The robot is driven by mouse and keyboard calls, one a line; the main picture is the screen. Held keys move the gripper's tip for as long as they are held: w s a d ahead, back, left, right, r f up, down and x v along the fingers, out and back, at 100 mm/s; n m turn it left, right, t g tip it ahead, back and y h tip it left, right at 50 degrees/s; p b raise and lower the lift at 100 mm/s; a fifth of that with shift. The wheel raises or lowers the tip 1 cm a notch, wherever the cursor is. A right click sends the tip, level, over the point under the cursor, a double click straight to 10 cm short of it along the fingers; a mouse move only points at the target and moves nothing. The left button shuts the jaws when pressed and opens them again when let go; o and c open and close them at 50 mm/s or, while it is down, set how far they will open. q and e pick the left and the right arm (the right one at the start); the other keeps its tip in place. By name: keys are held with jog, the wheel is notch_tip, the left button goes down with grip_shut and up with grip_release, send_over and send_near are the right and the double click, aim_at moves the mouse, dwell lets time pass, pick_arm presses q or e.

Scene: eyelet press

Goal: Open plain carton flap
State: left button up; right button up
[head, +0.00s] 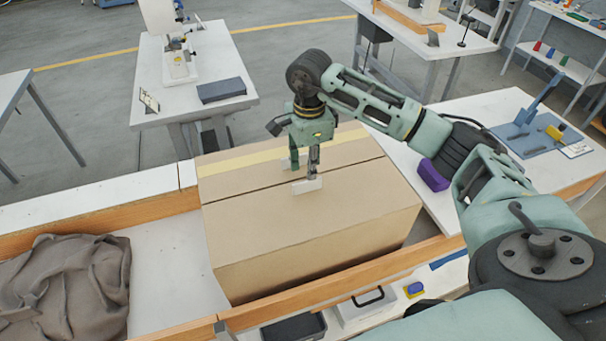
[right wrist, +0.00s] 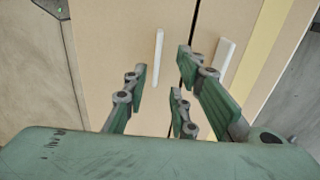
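The plain carton (head: 300,235) stands with its top flaps lying flat and meeting at a dark seam. The near flap (head: 250,220) carries a white tab (head: 306,186) close to the seam. The right wrist view shows this tab (right wrist: 158,52) and a second white tab (right wrist: 226,60) across the seam. My right gripper (head: 306,168) points down over the tab. In the right wrist view its fingers (right wrist: 160,78) are spread and empty, with the near tab between their tips. I cannot tell whether they touch it. My left gripper is out of view.
A wooden rail (head: 330,285) runs along the carton's near side. A crumpled brown cloth (head: 65,290) lies to the left. A purple block (head: 433,175) sits on the white table to the right. Clear white surface (head: 165,260) lies between cloth and carton.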

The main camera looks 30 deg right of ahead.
aim_at(309, 183)
jog(key=f, duration=0.1)
jog(key=f+p, duration=0.1)
jog(key=f, duration=0.3)
jog(key=shift+s+p, duration=0.4)
jog(key=shift+w+f, duration=0.15)
jog(key=shift+f, duration=0.4)
jog(key=shift+c, duration=0.3)
jog(key=c, duration=0.6)
grip_shut()
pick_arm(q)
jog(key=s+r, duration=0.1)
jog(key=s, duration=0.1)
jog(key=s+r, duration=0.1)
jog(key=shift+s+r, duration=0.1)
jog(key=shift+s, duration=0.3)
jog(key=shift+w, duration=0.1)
